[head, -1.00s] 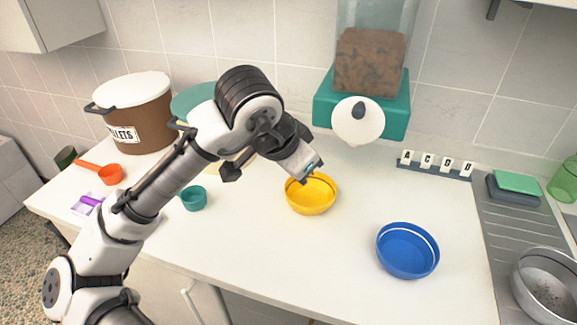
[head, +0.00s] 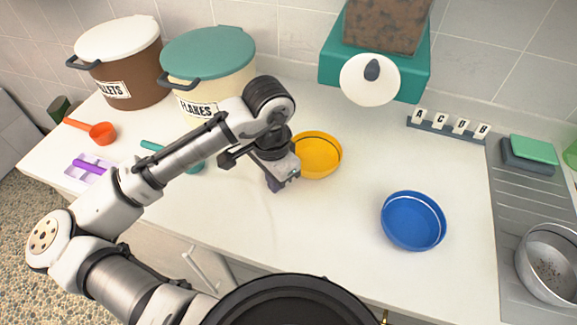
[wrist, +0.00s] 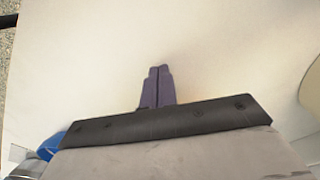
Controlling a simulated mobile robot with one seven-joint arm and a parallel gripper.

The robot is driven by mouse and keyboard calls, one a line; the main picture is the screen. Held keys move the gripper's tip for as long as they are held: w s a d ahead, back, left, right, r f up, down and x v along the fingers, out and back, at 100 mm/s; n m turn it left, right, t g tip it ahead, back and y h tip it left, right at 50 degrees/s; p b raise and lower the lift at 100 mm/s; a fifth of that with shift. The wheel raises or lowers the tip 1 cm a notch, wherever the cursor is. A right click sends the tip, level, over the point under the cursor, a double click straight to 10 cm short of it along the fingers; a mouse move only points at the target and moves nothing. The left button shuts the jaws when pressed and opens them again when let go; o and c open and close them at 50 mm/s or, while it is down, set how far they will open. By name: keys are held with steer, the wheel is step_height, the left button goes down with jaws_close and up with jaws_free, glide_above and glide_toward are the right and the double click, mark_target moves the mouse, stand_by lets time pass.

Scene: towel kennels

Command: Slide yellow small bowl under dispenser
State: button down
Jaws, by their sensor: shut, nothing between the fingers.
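The yellow small bowl (head: 320,157) stands upright on the white counter in the head view, in front of and to the left of the dispenser. The dispenser has a teal base (head: 375,68), a white round spout (head: 370,80) and a clear hopper of brown food above. My gripper (head: 281,184) is low over the counter at the bowl's left front side, its tip pointing down. Its fingers are shut and empty in the wrist view (wrist: 157,87). The arm's end hides part of the bowl's left edge. I cannot tell whether gripper and bowl touch.
A blue bowl (head: 413,221) stands to the right. Letter tiles (head: 447,124) line the back. A metal bowl (head: 548,262) is on the drainer. The pellets bin (head: 122,62), flakes bin (head: 208,60) and orange scoop (head: 101,132) are left. The counter between the two bowls is clear.

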mark_target(314, 161)
steer(key=shift+w+d+r+p, duration=0.1)
steer(key=shift+w+d+p, duration=0.45)
steer(key=shift+w+d, duration=0.9)
steer(key=shift+s+d, duration=0.1)
steer(key=w+d, duration=0.2)
steer(key=d, duration=0.1)
steer(key=w+d+p, duration=0.1)
steer(key=w+d, duration=0.2)
steer(key=shift+a, duration=0.1)
